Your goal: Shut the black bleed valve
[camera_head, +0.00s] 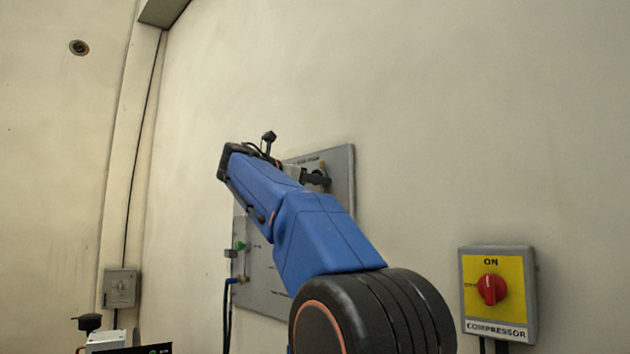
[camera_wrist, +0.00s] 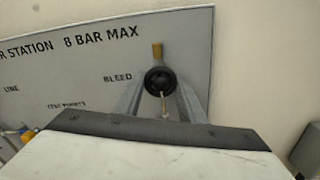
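The black bleed valve (camera_wrist: 160,80) is a round black knob beside the word BLEED on a grey panel (camera_wrist: 60,75) in the wrist view. A brass fitting (camera_wrist: 157,50) stands just above it, and a thin pale strip runs down from its centre. My gripper (camera_wrist: 162,88) has one finger on each side of the knob, with the fingertips close to its rim. I cannot tell whether they touch it. In the head view my gripper (camera_head: 316,180) is at the upper right of the panel (camera_head: 345,185), and my blue arm hides much of the panel.
A compressor box (camera_head: 498,295) with a red knob on yellow is on the wall at right. A green fitting (camera_head: 240,247) and a blue-ended hose (camera_head: 232,282) are at the panel's lower left. A grey box (camera_head: 121,288) is on the wall at left.

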